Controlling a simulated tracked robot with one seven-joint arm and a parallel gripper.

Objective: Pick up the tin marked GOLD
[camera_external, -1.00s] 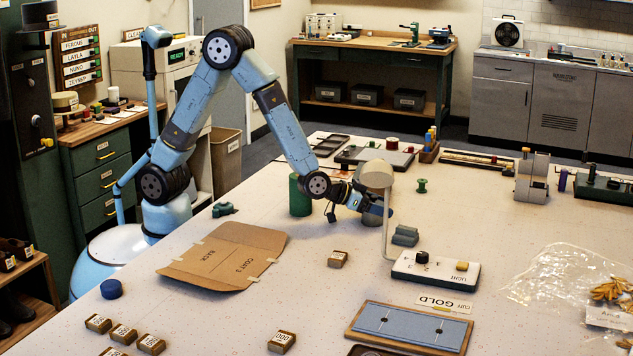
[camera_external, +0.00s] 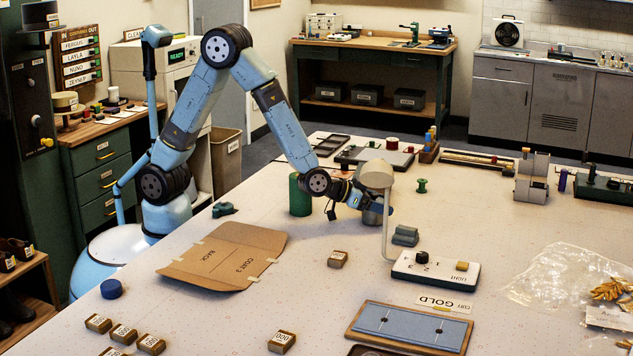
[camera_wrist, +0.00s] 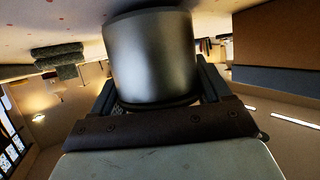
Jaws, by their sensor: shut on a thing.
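My gripper (camera_external: 378,206) is low over the far middle of the table, partly behind the lamp. It is shut on a plain grey metal tin (camera_wrist: 150,55), which fills the middle of the wrist view between the two fingers. The tin also shows in the external view (camera_external: 372,216), small and partly hidden by the gripper and lamp. No marking can be read on its visible side. I cannot tell whether it touches the table.
The lamp (camera_external: 376,174) stands right by my gripper, on a white base (camera_external: 435,270) with a dial. A green cylinder (camera_external: 300,195) stands to the left. Grey-green blocks (camera_external: 405,235) lie close in front.

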